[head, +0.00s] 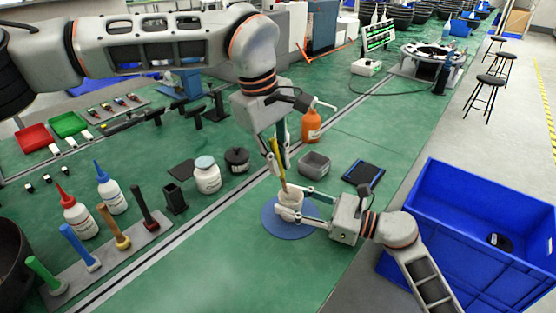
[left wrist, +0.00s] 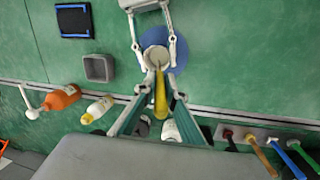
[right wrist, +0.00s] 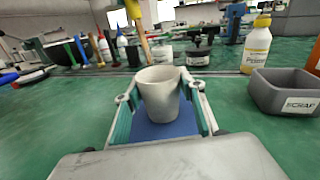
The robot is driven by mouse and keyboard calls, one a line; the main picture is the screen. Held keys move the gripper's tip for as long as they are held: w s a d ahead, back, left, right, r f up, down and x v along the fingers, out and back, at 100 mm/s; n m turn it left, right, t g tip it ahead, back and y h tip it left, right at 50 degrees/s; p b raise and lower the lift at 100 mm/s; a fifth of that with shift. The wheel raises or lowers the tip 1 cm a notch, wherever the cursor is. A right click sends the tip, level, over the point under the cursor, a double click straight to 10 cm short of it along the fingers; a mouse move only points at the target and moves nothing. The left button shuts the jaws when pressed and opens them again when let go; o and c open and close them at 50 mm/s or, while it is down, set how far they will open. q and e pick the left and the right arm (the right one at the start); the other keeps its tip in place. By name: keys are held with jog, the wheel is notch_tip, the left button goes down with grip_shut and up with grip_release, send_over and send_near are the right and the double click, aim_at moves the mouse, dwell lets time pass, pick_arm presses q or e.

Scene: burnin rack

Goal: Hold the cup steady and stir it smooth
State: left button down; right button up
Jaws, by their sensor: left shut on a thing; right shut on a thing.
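A pale grey-white cup (head: 290,198) stands upright on a round blue mat (head: 268,222). My right gripper (head: 287,208) is shut on the cup from the right, with one finger on each side of it in the right wrist view (right wrist: 160,100). My left gripper (head: 278,158) is above the cup, shut on a yellow stirring stick (left wrist: 160,98). The stick (right wrist: 141,32) slants down to the cup, and its lower end is at or inside the rim. The cup (right wrist: 160,85) hides that end, and its contents cannot be made out.
A grey square bin (head: 314,163) and a dark tablet (head: 363,173) lie beyond the mat. An orange bottle (head: 311,125), a white jar (head: 207,177) and a tool rack (head: 115,255) stand around. A blue crate (head: 470,270) is at right. The front table is clear.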

dwell(0.4)
pick_arm(q)
jog(key=shift+r, duration=2.55)
pick_arm(e)
jog(key=o, duration=1.2)
jog(key=v, duration=1.2)
